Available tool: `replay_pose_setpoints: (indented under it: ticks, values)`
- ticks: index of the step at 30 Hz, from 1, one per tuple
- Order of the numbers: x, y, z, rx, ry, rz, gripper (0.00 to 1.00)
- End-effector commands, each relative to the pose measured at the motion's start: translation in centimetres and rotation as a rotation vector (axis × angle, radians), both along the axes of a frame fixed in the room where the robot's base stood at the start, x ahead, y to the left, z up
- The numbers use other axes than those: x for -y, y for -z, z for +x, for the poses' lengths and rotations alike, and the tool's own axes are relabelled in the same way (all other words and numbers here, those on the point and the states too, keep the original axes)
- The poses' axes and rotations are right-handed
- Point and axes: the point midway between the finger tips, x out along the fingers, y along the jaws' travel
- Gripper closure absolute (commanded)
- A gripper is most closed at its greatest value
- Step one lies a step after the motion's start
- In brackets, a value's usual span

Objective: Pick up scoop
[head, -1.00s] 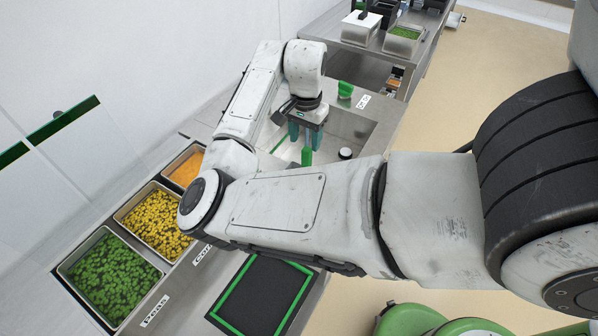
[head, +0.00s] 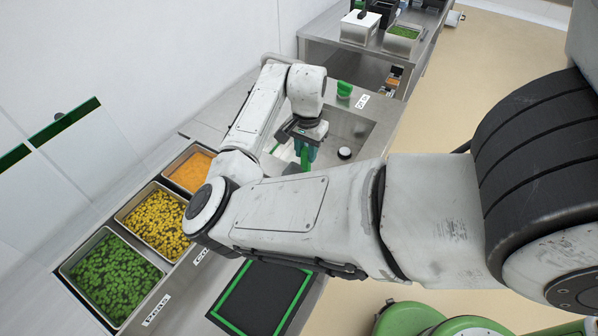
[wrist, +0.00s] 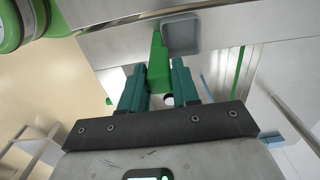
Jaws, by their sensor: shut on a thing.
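The scoop's green handle (wrist: 158,65) is between the two teal fingers of my gripper (wrist: 160,82) in the wrist view, and the fingers are shut on it. A small grey square cup (wrist: 181,35) shows beside the handle's far end; it looks like the scoop's bowl, but I cannot tell for sure that they join. In the head view my gripper (head: 306,153) is over the steel sink-like counter section, with the green handle (head: 304,158) at its fingers. The lower part of the scoop is hidden behind my forearm.
Bins of peas (head: 112,275), corn (head: 157,222) and an orange food (head: 190,172) stand at left. A white-topped round knob (head: 345,153) and another green object (head: 344,88) are near my gripper. A second steel table (head: 330,45) stands behind.

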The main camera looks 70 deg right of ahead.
Motion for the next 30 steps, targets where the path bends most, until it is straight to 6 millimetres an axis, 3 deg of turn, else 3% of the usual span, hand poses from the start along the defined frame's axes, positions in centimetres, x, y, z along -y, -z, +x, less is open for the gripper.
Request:
replay_pose_setpoints:
  ticks: [6,23,30]
  values:
    - [0.0,0.0,0.0,0.000,0.000,0.000,1.00]
    - [0.0,-0.3,0.0,0.001,0.000,-0.001,1.00]
    - [0.1,-3.1,0.1,0.002,0.001,-0.006,1.00]
